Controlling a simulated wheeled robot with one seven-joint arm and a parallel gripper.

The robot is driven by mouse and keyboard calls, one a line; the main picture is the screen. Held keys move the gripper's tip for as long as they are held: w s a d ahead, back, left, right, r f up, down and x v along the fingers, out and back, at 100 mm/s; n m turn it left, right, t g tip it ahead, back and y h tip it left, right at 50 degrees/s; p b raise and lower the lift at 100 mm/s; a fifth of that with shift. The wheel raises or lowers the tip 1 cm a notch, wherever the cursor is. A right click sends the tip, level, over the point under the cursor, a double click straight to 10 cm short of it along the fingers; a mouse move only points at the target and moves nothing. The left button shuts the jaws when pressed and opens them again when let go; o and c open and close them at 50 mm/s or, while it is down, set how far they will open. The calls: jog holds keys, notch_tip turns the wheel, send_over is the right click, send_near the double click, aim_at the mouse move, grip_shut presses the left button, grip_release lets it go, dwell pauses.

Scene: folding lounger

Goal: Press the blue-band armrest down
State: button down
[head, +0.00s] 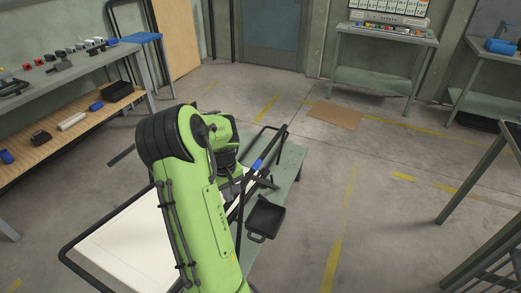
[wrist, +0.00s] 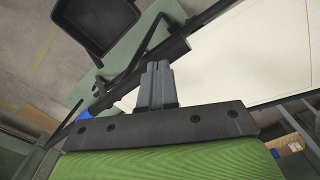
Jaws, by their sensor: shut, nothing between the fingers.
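The folding lounger has a white panel (head: 135,240) in a black tubular frame, partly hidden behind my green arm in the head view. Its black armrest bar (head: 272,146) slopes from upper right down to the lower left and carries a blue band (head: 257,165). In the wrist view the blue band (wrist: 84,117) is left of my gripper (wrist: 158,66). My gripper's grey fingers are shut together and empty. The fingertips overlap the dark bar beside the white panel (wrist: 250,55); I cannot tell whether they touch it. My arm mostly hides the gripper in the head view.
A black tray (head: 265,217) sits on a green-grey table (head: 288,175) right of the armrest. A workbench with a wooden shelf (head: 60,135) stands at left. Benches stand at the back and right. Floor right of the lounger is open.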

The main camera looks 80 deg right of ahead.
notch_tip(320, 180, up, 7)
jog(key=p, duration=0.6)
jog(key=shift+w, duration=0.1)
dwell(0.4)
